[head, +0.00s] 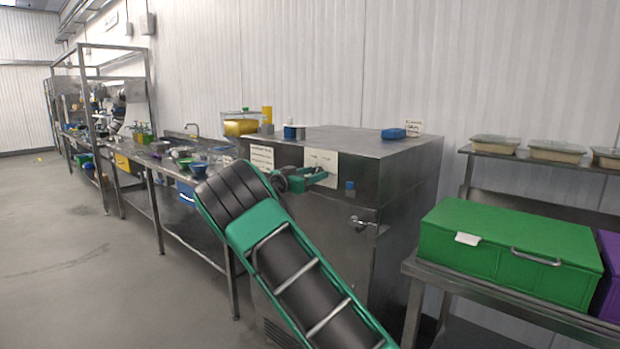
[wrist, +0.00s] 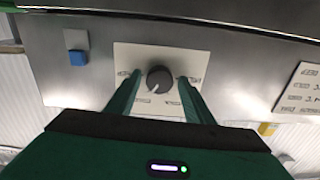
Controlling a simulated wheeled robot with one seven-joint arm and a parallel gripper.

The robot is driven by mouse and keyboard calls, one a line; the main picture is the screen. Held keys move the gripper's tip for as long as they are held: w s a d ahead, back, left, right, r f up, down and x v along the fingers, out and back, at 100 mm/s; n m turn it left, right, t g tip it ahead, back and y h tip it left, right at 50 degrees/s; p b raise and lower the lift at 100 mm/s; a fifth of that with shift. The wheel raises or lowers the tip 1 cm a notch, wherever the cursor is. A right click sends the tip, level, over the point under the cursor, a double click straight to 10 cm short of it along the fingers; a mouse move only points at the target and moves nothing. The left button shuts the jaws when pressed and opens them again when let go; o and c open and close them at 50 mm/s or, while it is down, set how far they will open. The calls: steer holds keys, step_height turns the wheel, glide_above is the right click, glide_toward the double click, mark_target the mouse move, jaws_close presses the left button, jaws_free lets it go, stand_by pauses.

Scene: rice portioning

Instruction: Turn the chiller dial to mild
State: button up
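The chiller (head: 410,185) is a large steel cabinet. Its dial (wrist: 159,79) is a dark round knob on a white plate (wrist: 142,55), with small labels around it. A pale pointer mark on the knob points to the lower left in the wrist view. The label words are too small to read. My gripper (wrist: 160,76) is open, with one green finger on each side of the knob and gaps showing between. In the head view my gripper (head: 308,179) is at the chiller's front panel, before the white plate (head: 322,160), and the knob is hidden.
A blue button (head: 350,186) and a door handle (head: 363,222) are on the chiller front. A written label (head: 262,158) is beside the plate. A green box (head: 510,248) stands on a steel table at the right. A long worktable runs left; the floor there is clear.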

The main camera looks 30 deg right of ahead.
steer(key=c, duration=0.8)
steer(key=shift+a, duration=0.1)
